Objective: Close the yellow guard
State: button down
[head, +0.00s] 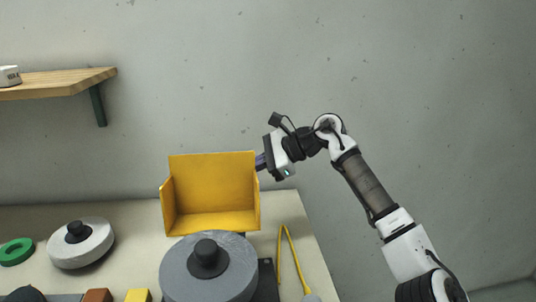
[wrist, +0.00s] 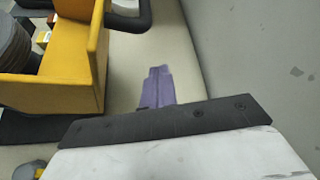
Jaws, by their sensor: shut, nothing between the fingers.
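The yellow guard (head: 213,181) is an open-fronted, box-like cover. It stands raised behind a grey grinding wheel (head: 228,271) with a black hub, and the wheel's front is uncovered. The guard also shows at the upper left of the wrist view (wrist: 65,90), with its side wall towards my fingers. My gripper (head: 260,161) is at the guard's upper right edge in the head view. Its purple fingers (wrist: 158,72) are together and empty, beside the guard's side wall with a visible gap in the wrist view. Whether they touch the guard in the head view I cannot tell.
A grey-white disc (head: 81,244) with a black knob and a green ring (head: 16,252) lie left on the bench. Brown (head: 98,296) and yellow (head: 138,296) blocks are in front. A yellow-handled tool (head: 281,258) lies right of the wheel. A wooden shelf (head: 62,83) is upper left.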

aim_at(241, 157)
jog(key=shift+s+a+r+p, duration=0.2)
jog(key=shift+s+r+p, duration=0.1)
jog(key=shift+r, duration=0.25)
jog(key=shift+s+a+r+p, duration=0.15)
jog(key=shift+a+r+p, duration=0.1)
jog(key=shift+r, duration=0.3)
jog(key=shift+s+a+r+p, duration=0.2)
jog(key=shift+s+r+p, duration=0.1)
jog(key=shift+r, duration=0.25)
jog(key=shift+a+r+b, duration=0.1)
jog(key=shift+b, duration=0.2)
